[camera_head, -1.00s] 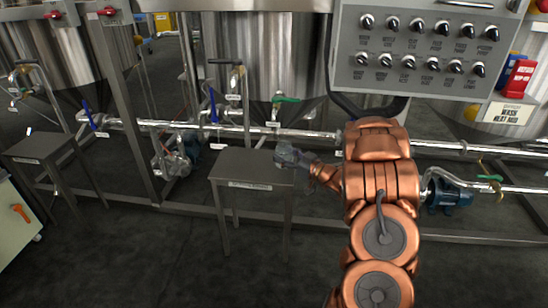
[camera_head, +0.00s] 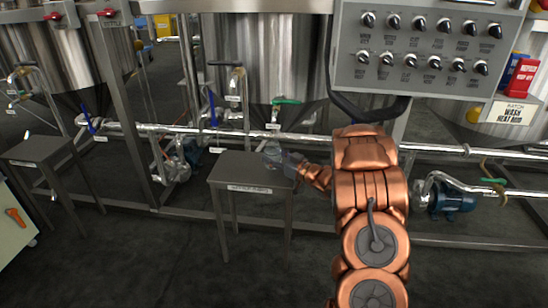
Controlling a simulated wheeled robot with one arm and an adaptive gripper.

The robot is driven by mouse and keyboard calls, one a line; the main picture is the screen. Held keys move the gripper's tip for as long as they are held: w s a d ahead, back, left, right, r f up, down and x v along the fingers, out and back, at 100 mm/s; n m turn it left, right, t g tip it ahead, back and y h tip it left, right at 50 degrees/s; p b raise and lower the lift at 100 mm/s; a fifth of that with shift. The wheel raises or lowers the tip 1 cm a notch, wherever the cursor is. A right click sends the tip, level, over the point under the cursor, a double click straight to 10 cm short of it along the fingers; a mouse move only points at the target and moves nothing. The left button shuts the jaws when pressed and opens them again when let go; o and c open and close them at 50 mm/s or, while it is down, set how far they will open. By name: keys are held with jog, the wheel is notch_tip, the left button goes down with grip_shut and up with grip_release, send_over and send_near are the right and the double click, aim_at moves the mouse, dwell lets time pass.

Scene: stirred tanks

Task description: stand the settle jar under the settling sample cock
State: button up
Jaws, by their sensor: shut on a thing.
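The settle jar (camera_head: 272,152) looks like a small clear glass vessel. It shows at the end of my gripper (camera_head: 285,160), at the right rear part of the small grey stand (camera_head: 240,177). My gripper is shut on the jar from the right. I cannot tell whether the jar's base touches the stand top. A sample cock (camera_head: 237,78) with a bent pipe hangs from the tank above the stand, up and left of the jar. Its label is too small to read.
A second grey stand (camera_head: 42,149) is at the left. A horizontal pipe (camera_head: 180,130) runs behind the stands, with a blue-handled valve (camera_head: 211,108) and a green-handled valve (camera_head: 286,101). A control panel (camera_head: 425,45) hangs above my arm. The left part of the stand top is clear.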

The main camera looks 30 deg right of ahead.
jog(key=o, duration=1.2)
jog(key=shift+f, duration=0.1)
jog(key=shift+s+d+r, duration=0.1)
jog(key=shift+s+r, duration=0.1)
jog(key=shift+r, duration=0.05)
jog(key=p+v, duration=0.3)
jog(key=v, duration=0.8)
jog(key=shift+s+d+f, duration=0.1)
jog(key=shift+s, duration=0.2)
